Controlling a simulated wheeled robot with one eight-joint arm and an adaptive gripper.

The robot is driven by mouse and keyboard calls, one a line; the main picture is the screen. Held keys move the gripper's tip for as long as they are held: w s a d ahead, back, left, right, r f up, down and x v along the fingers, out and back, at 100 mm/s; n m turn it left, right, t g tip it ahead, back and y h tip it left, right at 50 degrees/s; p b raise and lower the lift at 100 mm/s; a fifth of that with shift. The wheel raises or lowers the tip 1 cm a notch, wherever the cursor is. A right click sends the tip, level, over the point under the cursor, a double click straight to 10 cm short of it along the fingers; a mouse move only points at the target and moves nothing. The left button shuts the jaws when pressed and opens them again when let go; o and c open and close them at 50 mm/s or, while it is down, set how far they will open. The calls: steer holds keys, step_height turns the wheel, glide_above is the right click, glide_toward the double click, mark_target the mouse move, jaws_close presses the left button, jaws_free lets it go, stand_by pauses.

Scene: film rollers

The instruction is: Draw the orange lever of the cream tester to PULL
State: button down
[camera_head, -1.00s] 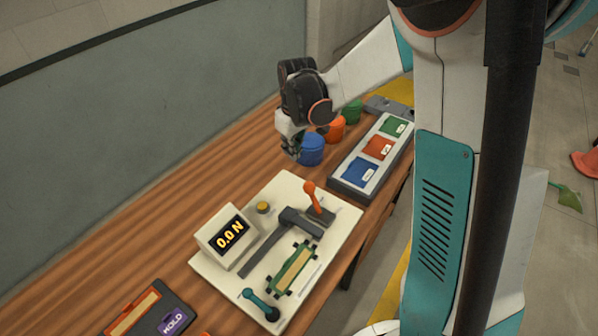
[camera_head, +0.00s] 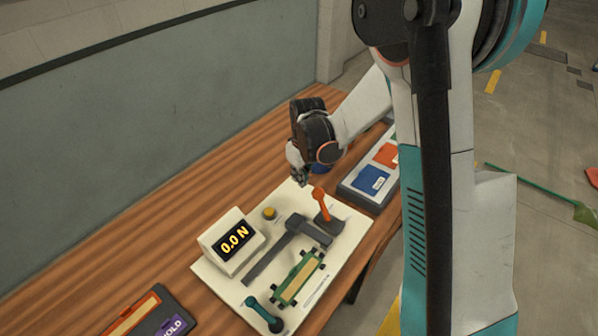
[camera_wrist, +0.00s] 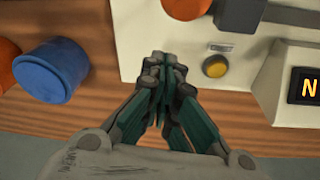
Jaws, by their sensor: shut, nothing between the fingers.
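The cream tester (camera_head: 222,281) is a flat cream board on the wooden table. Its orange lever (camera_head: 321,203) stands up from a dark base near the board's far right corner, leaning slightly. In the wrist view the lever's round orange end (camera_wrist: 186,8) shows at the top edge, partly cut off. My gripper (camera_head: 303,181) is above the far edge of the board, just behind and left of the lever, apart from it. In the wrist view its teal fingers (camera_wrist: 164,62) are together with nothing between them. No PULL marking is readable.
A display reading 0.0 N (camera_head: 234,241) and a yellow button (camera_head: 269,213) are on the board. A green-framed part (camera_head: 299,278) and a teal lever (camera_head: 264,315) lie nearer. A blue roller (camera_wrist: 52,70) stands beside my gripper. A tray with coloured panels (camera_head: 353,191) is right.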

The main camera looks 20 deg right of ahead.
mark_target(321, 203)
steer(key=s, duration=0.1)
steer(key=s+d, duration=0.1)
steer(key=s+r, duration=0.1)
steer(key=shift+d, duration=0.15)
stand_by(0.4)
